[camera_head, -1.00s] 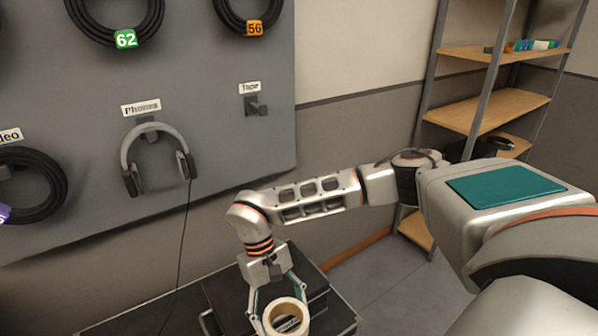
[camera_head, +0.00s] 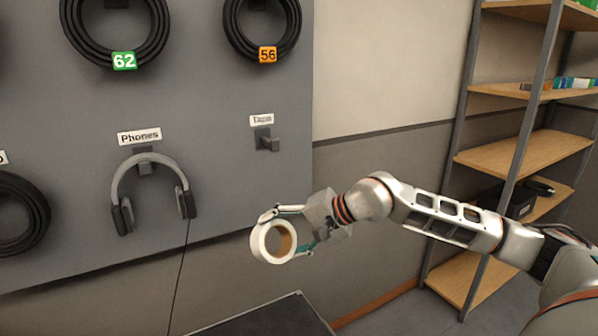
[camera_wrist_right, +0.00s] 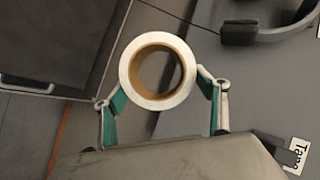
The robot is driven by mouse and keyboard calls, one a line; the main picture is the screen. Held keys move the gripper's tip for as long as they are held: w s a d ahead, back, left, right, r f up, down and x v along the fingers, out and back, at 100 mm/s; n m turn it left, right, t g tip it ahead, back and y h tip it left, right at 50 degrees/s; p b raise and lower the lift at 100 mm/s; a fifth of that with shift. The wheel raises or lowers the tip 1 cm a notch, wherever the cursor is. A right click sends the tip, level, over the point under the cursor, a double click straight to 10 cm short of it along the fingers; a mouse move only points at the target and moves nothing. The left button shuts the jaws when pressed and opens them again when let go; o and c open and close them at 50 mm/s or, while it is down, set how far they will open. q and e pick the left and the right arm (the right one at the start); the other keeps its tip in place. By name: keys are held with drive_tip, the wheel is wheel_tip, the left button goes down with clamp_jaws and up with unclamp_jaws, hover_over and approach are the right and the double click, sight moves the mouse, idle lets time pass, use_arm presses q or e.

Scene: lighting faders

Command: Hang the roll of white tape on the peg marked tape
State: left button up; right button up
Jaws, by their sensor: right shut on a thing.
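The roll of white tape (camera_head: 261,243) has a brown core and is held in front of the lower right part of the grey board. My right gripper (camera_head: 288,233) is shut on the roll, with its fingers on either side of it. In the right wrist view the roll (camera_wrist_right: 133,73) sits between the teal finger pads of the gripper (camera_wrist_right: 160,98). The peg marked tape (camera_head: 267,141) is a bare dark hook under its label (camera_head: 262,120), above the roll. The label also shows at the right wrist view's lower right (camera_wrist_right: 299,155). My left gripper is not in view.
Headphones (camera_head: 152,190) hang on the phones peg to the left, their cord hanging down. Coiled black cables (camera_head: 262,30) hang above. A dark case or cart top (camera_head: 270,318) is below. Shelves (camera_head: 520,155) stand at right. The board around the tape peg is clear.

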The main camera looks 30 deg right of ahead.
drive_tip(key=w+d+r+m+t+h+b, duration=0.15)
drive_tip(key=d+r+t, duration=0.25)
drive_tip(key=r, duration=0.4)
drive_tip(key=t, duration=0.3)
approach(277, 142)
drive_tip(key=a+f, duration=0.1)
drive_tip(key=a, duration=0.1)
drive_tip(key=shift+n, duration=0.25)
drive_tip(key=w, duration=0.4)
drive_tip(key=shift+w+d+f+p, duration=0.1)
drive_tip(key=shift+d+f+p, duration=0.05)
drive_tip(key=shift+f+p, duration=0.2)
drive_tip(key=shift+w+d+f, duration=0.1)
drive_tip(key=shift+w+f, duration=0.1)
drive_tip(key=shift+w, duration=1.95)
drive_tip(key=shift+w+d+f, duration=0.15)
drive_tip(key=shift+w, duration=1.95)
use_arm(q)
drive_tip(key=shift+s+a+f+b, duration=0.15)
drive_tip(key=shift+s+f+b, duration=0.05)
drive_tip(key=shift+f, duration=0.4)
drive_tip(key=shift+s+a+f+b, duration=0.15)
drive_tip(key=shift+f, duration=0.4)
use_arm(e)
drive_tip(key=shift+s+f, duration=0.1)
drive_tip(key=shift+f, duration=0.8)
